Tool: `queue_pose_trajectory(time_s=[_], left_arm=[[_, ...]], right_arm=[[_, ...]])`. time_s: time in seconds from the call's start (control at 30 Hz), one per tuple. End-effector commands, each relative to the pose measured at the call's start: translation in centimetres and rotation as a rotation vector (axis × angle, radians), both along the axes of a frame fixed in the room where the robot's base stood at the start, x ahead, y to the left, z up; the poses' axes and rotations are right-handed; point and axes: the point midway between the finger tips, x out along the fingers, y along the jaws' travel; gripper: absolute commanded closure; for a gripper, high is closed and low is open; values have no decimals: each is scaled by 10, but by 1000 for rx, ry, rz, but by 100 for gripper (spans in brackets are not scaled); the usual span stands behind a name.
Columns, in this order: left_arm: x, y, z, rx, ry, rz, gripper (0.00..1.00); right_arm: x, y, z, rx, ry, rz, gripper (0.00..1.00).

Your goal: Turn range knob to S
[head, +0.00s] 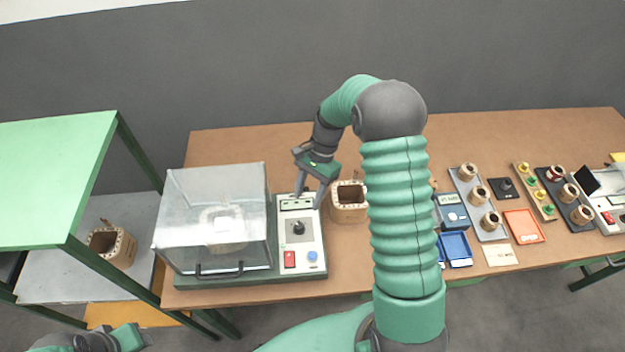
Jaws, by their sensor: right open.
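The range knob (298,229) is a small black knob on the light control panel (309,244) of the test unit. It stands upright on a dark round base; its pointer direction and the panel lettering are too small to read. My right gripper (308,203) is open and empty, pointing down over the back of the panel, near the small display (296,203). Its fingertips are apart from the knob, a little behind it. Part of my left arm shows at the bottom left corner; its fingers cannot be made out.
A clear box (212,210) with a handle stands left of the panel, with a coil inside. Trays and coils fill the right side.

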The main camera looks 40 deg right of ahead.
Motion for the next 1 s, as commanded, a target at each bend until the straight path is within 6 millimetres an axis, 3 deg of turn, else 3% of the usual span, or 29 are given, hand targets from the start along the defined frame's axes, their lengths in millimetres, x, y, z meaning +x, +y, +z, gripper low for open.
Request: queue_pose_trajectory(time_s=[0.1, 0.3, 0.77, 0.87, 1.0], left_arm=[[0, 0, -4, 0, 0, 0, 64], [0, 0, -5, 0, 0, 0, 64], [0, 0, -5, 0, 0, 0, 64], [0, 0, -5, 0, 0, 0, 64], [0, 0, -4, 0, 0, 0, 64]], right_arm=[[4, -12, 28, -2, -4, 1, 54], [7, -23, 55, 0, 0, 1, 54], [7, -25, 59, 1, 1, 1, 54], [5, -18, 59, -14, -13, 36, 54], [-15, 23, 58, -127, -127, 309, 54]])
